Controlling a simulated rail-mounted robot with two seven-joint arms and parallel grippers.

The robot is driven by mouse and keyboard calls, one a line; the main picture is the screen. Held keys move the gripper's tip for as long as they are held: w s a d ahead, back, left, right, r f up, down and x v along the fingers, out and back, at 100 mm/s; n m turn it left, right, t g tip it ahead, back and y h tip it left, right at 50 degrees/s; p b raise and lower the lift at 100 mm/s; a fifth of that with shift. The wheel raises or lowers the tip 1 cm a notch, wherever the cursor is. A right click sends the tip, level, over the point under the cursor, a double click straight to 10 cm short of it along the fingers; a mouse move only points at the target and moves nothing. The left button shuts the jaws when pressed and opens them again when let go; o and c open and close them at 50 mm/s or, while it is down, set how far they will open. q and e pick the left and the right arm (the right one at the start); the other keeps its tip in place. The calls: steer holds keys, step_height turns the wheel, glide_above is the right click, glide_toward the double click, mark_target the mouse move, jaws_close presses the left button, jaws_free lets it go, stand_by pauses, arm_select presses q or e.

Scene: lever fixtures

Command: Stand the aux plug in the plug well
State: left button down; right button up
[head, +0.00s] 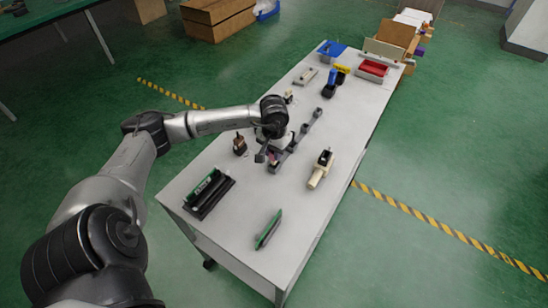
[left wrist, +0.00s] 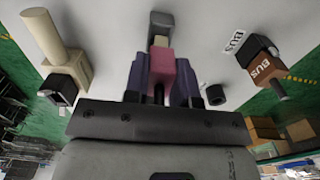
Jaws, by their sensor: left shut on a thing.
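A grey block (left wrist: 161,20) lies just beyond the pink block. I cannot tell which part is the plug well, or whether the plug touches it. My right gripper is not in view.
A cream fixture (head: 318,172) with a black end stands right of the rail. A black tray (head: 220,194) and a green board (head: 268,230) lie near the front of the grey table (head: 235,225). A red bin (head: 372,70) and blue bin (head: 333,48) stand at the back.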

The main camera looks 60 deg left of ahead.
arm_select(q)
steer(key=shift+f, duration=1.55)
steer(key=shift+f, duration=0.1)
steer(key=c, duration=0.9)
jaws_free()
steer(key=shift+c, duration=0.2)
steer(key=shift+r, duration=0.2)
step_height(320, 180, up, 12)
steer(key=shift+f+p, duration=0.1)
steer(key=shift+p, duration=0.5)
